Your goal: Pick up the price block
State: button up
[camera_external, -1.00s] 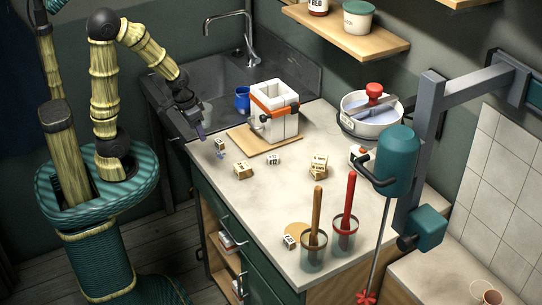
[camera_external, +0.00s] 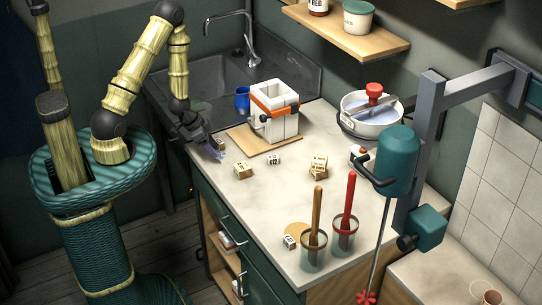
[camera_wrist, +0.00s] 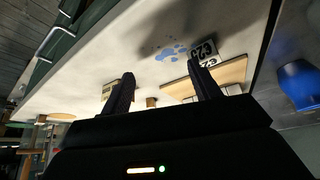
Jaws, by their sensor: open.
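Several small pale blocks with dark printed marks stand on the counter; I cannot tell for sure which is the price block. One block with price-like digits (camera_wrist: 204,50) lies close ahead in the wrist view, right of the space between the fingers. It appears to be the small block (camera_external: 220,143) at the counter's sink-side edge in the external view. My gripper (camera_external: 216,154) is low beside it, open and empty. In the wrist view both dark fingers of my gripper (camera_wrist: 160,70) are spread apart. Another marked block (camera_wrist: 108,91) shows beside the left finger.
Other blocks include one on the counter (camera_external: 243,170), one near the board (camera_external: 274,160), a stack (camera_external: 319,166) and one by the jars (camera_external: 290,242). A strapped white mould (camera_external: 275,118) stands on a wooden board (camera_external: 239,137). The blue cup (camera_external: 242,98) is behind; a blue splash (camera_wrist: 171,52) marks the counter.

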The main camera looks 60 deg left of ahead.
jog(key=shift+s+d+f+t+h+p, duration=0.15)
jog(key=shift+d+f+t+h+p, duration=0.1)
jog(key=shift+f+t+h+p, duration=0.35)
jog(key=shift+d+f+t+p, duration=0.25)
jog(key=shift+f+t+p, duration=0.1)
jog(key=shift+f, duration=0.15)
jog(key=shift+s+d+f+n+t+h+p, duration=0.1)
jog(key=shift+n+t+h+p, duration=0.1)
jog(key=shift+t+p, duration=0.25)
jog(key=shift+f+n+t+h+p, duration=0.1)
jog(key=shift+n+t+p, duration=0.1)
jog(key=shift+t, duration=0.4)
jog(key=shift+a+r+n+t+p, duration=0.1)
jog(key=shift+a+n+t+p, duration=0.2)
jog(key=shift+n+t, duration=0.3)
jog(key=shift+a+r+t+y, duration=0.1)
jog(key=shift+a+t+y, duration=0.25)
jog(key=shift+t+y, duration=0.2)
jog(key=a+n+y, duration=0.1)
jog(key=a+n+t+y, duration=0.1)
jog(key=s+a+r+n+t+y+p, duration=0.1)
jog(key=a+y, duration=0.1)
jog(key=shift+w, duration=0.1)
